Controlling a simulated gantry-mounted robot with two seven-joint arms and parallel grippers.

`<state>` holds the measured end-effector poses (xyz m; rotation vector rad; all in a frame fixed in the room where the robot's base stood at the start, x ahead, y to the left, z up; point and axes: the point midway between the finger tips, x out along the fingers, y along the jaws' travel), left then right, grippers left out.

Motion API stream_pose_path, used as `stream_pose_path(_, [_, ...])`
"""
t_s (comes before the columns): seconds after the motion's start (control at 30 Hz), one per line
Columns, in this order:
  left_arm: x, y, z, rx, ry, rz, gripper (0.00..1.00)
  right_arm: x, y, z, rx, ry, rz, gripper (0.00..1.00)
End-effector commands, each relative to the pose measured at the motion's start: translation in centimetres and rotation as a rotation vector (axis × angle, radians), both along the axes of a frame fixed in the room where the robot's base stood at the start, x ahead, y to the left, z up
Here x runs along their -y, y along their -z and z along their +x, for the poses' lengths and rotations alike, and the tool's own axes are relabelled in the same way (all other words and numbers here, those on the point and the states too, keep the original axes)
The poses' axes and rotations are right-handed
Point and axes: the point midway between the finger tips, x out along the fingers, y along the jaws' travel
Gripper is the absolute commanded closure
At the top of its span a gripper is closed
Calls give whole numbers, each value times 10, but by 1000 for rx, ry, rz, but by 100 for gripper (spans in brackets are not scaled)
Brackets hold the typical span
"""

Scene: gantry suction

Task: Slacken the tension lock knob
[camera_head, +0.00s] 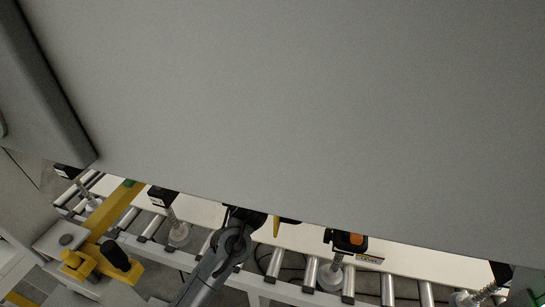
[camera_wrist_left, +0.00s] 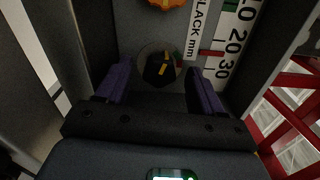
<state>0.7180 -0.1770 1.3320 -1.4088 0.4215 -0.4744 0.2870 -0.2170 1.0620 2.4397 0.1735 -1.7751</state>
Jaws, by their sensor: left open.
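In the left wrist view, a black round knob (camera_wrist_left: 160,68) with a yellow pointer mark sits on a grey panel. Part of an orange knob (camera_wrist_left: 166,3) shows above it at the top edge. I cannot tell from the pictures which one is the tension lock knob. My left gripper (camera_wrist_left: 157,72) is open, its two purple fingers apart on either side of the black knob. No contact with the knob can be made out. My right gripper is not seen.
A scale (camera_wrist_left: 231,40) marked "SLACK mm" stands beside the knob. Red framework (camera_wrist_left: 290,110) lies to the right. In the head view a large grey surface (camera_head: 300,100) hides most of the scene; below it run a roller conveyor (camera_head: 310,272) and a yellow bracket (camera_head: 103,222).

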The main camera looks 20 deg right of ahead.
Motion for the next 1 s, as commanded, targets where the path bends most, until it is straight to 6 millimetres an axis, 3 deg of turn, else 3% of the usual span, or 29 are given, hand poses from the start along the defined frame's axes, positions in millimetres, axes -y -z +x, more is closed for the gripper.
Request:
stream_pose_path(0.37, [-11,2,-16,1,0,1,33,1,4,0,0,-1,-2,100])
stream_pose_path(1.0, [-56,1,-84,0,0,0,33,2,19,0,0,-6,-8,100])
